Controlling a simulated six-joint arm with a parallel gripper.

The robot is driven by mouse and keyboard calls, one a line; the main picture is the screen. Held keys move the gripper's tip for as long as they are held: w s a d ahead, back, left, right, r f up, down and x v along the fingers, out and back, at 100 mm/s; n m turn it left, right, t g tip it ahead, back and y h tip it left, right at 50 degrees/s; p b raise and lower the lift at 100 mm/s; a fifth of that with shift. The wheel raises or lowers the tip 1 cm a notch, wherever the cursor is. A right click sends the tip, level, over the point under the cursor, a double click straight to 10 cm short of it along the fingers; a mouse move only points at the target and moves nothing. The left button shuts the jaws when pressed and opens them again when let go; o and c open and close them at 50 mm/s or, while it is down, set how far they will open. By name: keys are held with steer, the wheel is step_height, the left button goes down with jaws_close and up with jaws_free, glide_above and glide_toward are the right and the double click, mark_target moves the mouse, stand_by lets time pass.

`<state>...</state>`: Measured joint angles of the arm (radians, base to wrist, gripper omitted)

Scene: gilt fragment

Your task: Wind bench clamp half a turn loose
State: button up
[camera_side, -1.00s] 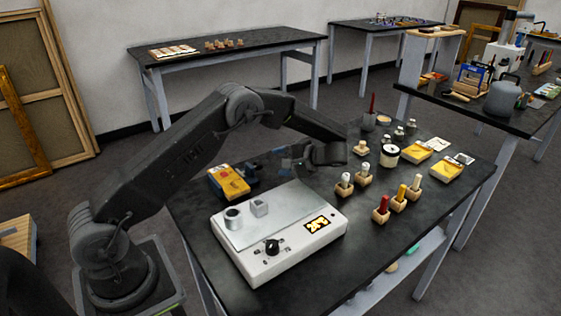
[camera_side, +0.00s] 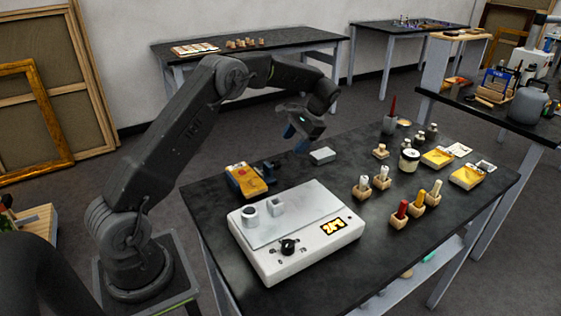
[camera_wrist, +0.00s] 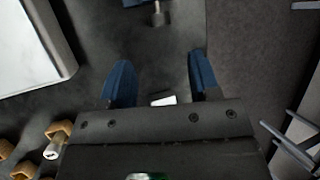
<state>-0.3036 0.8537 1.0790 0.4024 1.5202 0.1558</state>
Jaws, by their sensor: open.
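The bench clamp (camera_side: 268,168) is a small dark blue body at the left edge of the black table, just right of the yellow block. In the wrist view, part of its blue body (camera_wrist: 133,3) and a grey screw end (camera_wrist: 158,14) show at the top edge; the rest is cut off. My gripper (camera_side: 296,138) hangs above the table's back left edge, up and to the right of the clamp, fingers down. Its two blue fingers (camera_wrist: 161,77) are open and apart, with nothing held. They are clear of the clamp.
A pale grey block (camera_side: 322,155) lies on the table close by my gripper; a white piece (camera_wrist: 163,99) shows below the fingers in the wrist view. A white hotplate device (camera_side: 297,233) and wooden holders (camera_side: 364,190) stand nearby. The table edge is close.

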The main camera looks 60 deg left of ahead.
mark_target(282, 163)
steer(key=x, duration=0.8)
steer(key=shift+s+a+f, duration=0.15)
steer(key=shift+f, duration=0.2)
steer(key=shift+c, duration=0.4)
steer(key=c, duration=0.8)
steer(key=shift+c, duration=0.2)
steer(key=y, duration=0.4)
steer(key=shift+d+f+n, duration=0.1)
steer(key=shift+d+n, duration=0.2)
steer(key=shift+n, duration=0.1)
steer(key=shift+d+f+n+g+y, duration=0.1)
steer(key=shift+n+g+y, duration=0.2)
steer(key=shift+y, duration=0.85)
steer(key=shift+f+n+g+y, duration=0.1)
steer(key=shift+n+g+y, duration=0.15)
steer(key=shift+y, duration=0.9)
